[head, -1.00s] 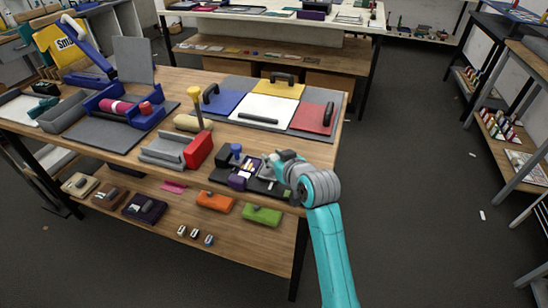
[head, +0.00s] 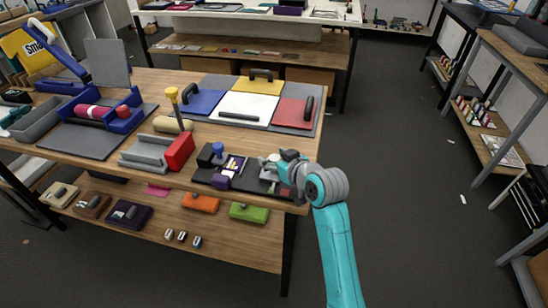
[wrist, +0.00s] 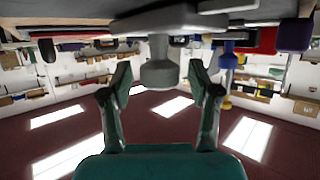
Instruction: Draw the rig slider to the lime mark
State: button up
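The rig is a dark base (head: 207,178) at the near right edge of the table, with a purple block, a blue knob and a card on it. My gripper (head: 276,162) is over the rig's right end. In the wrist view a grey knob (wrist: 160,73), apparently the slider's handle, shows between the fingertips of my gripper (wrist: 160,78). The fingers are spread, with a visible gap on each side of the knob. A small red patch (head: 268,175) shows on the rig beneath my gripper. I cannot make out the lime mark clearly; my gripper and arm cover part of the rig's right end.
A grey vise-like block with a red end (head: 180,151) and a yellow-topped post (head: 173,95) stand left of the rig. Behind lies a board with coloured panels and handles (head: 246,106). The floor (head: 415,190) to the right is open.

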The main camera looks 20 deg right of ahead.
jog(key=v, duration=1.2)
jog(key=shift+f, duration=0.1)
jog(key=s+a+f+m+h, duration=0.2)
jog(key=s+a+f+m, duration=0.15)
jog(key=s+f, duration=1.2)
jog(key=s+a+r+n+t, duration=0.1)
jog(key=s+a+r, duration=0.1)
jog(key=s, duration=2.2)
jog(key=shift+a+n+t, duration=0.2)
jog(key=shift+n+t, duration=0.1)
jog(key=shift+n, duration=0.05)
